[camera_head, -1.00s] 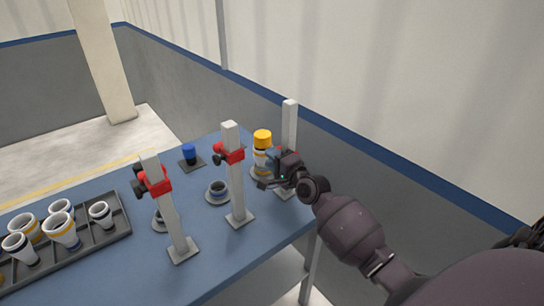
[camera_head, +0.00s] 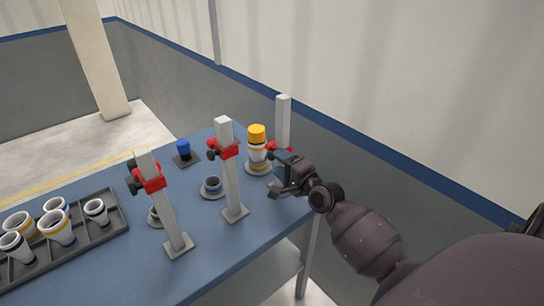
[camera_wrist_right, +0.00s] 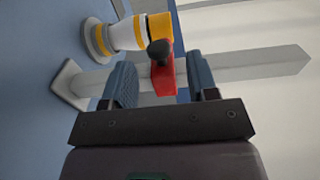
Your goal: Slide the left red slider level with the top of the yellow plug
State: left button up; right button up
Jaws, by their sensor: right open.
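Three grey posts carry red sliders. The left slider (camera_head: 148,180) is on the front left post, and the middle slider (camera_head: 222,148) is near the top of its post. The right slider (camera_head: 280,149) is on the far right post, beside a white pipe stack capped by the yellow plug (camera_head: 257,133). My right gripper (camera_head: 276,174) is open beside that right post. In the right wrist view, the right slider (camera_wrist_right: 165,78) with its black knob lies in the gap between the open fingers, roughly alongside the yellow plug (camera_wrist_right: 160,28). My left gripper is out of view.
A grey tray (camera_head: 115,222) holds several pipe pieces at the left of the blue table (camera_head: 205,255). A blue plug (camera_head: 183,149) stands behind on a dark base. Small round holders sit between the posts. A wall runs behind the table.

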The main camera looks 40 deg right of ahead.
jog(key=shift+s+d, duration=0.2)
jog(key=shift+s, duration=1.95)
jog(key=s+a+f+n+g, duration=0.2)
jog(key=s+a+f+n, duration=0.1)
jog(key=s+f+n, duration=0.3)
jog(key=s+a+f+n+g+h, duration=0.1)
jog(key=s+a+f+n+g, duration=0.1)
jog(key=s+a+f+n, duration=0.2)
jog(key=s+a+f+n+g, duration=0.2)
jog(key=s+a+f+n, duration=0.2)
jog(key=s+f+n, duration=0.4)
jog(key=s+f, duration=0.1)
jog(key=s, duration=0.3)
jog(key=shift+a+f+g+h, duration=0.25)
jog(key=shift+f+g+h, duration=0.05)
jog(key=shift+g+h, duration=0.1)
